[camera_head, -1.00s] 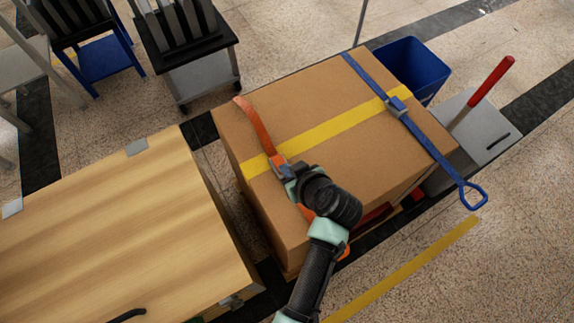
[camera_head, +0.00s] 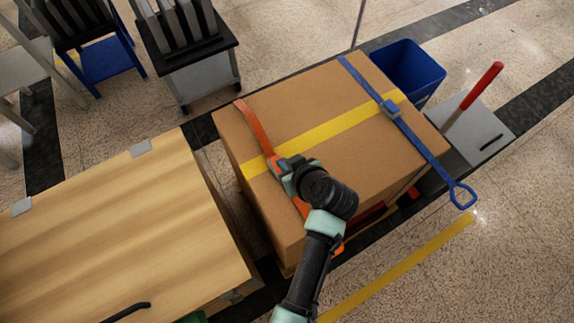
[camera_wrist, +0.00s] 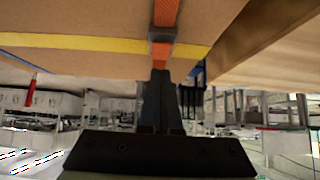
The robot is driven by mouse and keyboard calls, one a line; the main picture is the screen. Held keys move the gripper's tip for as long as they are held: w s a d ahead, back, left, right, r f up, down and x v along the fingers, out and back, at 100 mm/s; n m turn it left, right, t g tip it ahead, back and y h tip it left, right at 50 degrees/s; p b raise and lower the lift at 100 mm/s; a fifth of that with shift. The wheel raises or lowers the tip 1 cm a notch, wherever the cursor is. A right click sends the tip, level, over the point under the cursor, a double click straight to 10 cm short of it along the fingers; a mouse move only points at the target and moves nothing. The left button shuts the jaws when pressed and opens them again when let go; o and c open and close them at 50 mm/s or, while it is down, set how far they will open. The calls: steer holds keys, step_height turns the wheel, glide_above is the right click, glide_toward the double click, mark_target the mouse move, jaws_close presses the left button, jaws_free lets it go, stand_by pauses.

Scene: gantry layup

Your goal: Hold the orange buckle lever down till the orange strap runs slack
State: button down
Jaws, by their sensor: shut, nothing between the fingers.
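The orange strap (camera_head: 254,124) runs over the left part of a large cardboard box (camera_head: 330,105). It looks straight, with its far end bent over the box edge. Its buckle (camera_head: 274,162) sits where the strap crosses the yellow tape; the buckle also shows as a grey bar in the wrist view (camera_wrist: 162,35). My gripper (camera_head: 286,171) is at the buckle from the near side, and its wrist hides much of the lever. In the wrist view my gripper (camera_wrist: 160,72) is shut, empty, its tips at the orange piece below the buckle. I cannot tell how far the lever is pressed.
A blue strap (camera_head: 418,140) with its own buckle (camera_head: 391,108) crosses the box's right part. A wooden-topped table (camera_head: 110,230) stands at left, close to the box. A blue bin (camera_head: 408,68) and a red-handled tool (camera_head: 483,84) are beyond. Open floor lies at lower right.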

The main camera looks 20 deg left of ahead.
steer(key=p+v, duration=0.1)
steer(key=v, duration=1)
steer(key=shift+w+a+r+p, duration=0.2)
steer(key=shift+r+p, duration=0.15)
steer(key=shift+r, duration=0.15)
steer(key=shift+r, duration=0.1)
